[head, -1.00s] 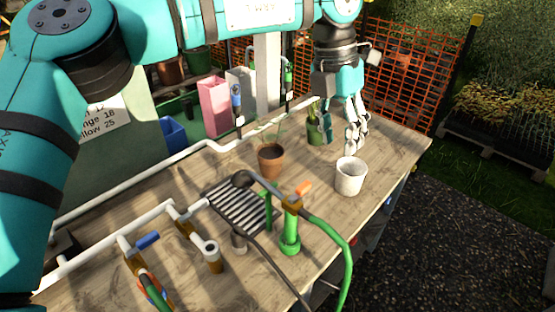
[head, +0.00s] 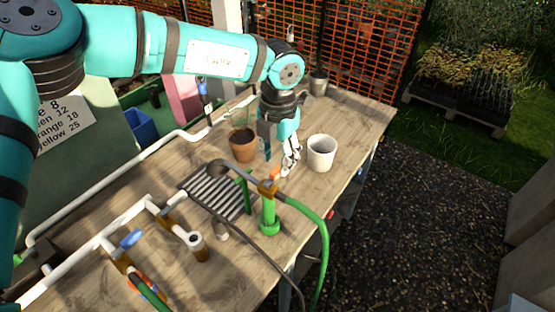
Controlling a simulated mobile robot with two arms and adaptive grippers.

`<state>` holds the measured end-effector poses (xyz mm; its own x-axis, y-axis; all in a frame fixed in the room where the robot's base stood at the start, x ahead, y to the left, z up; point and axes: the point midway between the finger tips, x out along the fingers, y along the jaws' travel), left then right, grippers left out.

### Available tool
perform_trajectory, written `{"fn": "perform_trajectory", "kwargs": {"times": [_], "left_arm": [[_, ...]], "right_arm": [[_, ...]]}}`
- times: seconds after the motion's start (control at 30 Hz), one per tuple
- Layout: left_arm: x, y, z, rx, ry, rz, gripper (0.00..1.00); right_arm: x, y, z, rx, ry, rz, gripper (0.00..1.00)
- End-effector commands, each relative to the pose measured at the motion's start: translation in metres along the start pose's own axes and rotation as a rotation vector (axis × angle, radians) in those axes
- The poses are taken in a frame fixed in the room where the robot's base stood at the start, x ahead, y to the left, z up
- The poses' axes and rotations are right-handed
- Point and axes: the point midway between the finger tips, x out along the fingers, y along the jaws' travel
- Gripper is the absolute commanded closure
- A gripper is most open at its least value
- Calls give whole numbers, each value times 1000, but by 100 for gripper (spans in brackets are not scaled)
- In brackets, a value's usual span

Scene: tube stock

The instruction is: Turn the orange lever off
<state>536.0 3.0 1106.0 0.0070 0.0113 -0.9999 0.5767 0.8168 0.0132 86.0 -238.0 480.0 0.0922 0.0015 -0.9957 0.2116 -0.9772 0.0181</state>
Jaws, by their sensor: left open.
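The orange lever (head: 275,173) sticks out from a brass valve (head: 268,187) on top of a green standpipe (head: 269,214). It shows partly, just beside the fingertips of my left gripper. My left gripper (head: 288,167) points down and is open, over the table between the standpipe and the white pot. From this angle I cannot tell whether the fingers touch the lever. My right gripper is not in view.
A white pot (head: 320,152) stands right of my left gripper. A potted plant in a terracotta pot (head: 243,146) is on its left. A green hose (head: 322,240) hangs over the table's front edge. A blue lever (head: 131,239) sits on the white pipework at left.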

Motion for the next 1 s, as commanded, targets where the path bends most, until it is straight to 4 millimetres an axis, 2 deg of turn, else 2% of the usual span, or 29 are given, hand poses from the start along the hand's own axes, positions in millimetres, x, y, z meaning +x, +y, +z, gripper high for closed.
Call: {"fn": "perform_trajectory", "kwargs": {"times": [0.1, 0.23, 0.57, 0.87, 1.0], "left_arm": [[16, 0, 0, 0, 3, 0, 60], [27, 0, 0, 0, 1, 1, 60], [31, 0, 0, 0, -1, 0, 60], [31, 0, 0, 0, -1, 0, 98], [31, 0, 0, 0, -1, 0, 100]], "right_arm": [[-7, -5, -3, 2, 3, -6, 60], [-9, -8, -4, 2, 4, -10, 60], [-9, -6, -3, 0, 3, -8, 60], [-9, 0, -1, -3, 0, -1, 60], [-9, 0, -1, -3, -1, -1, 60]]}}
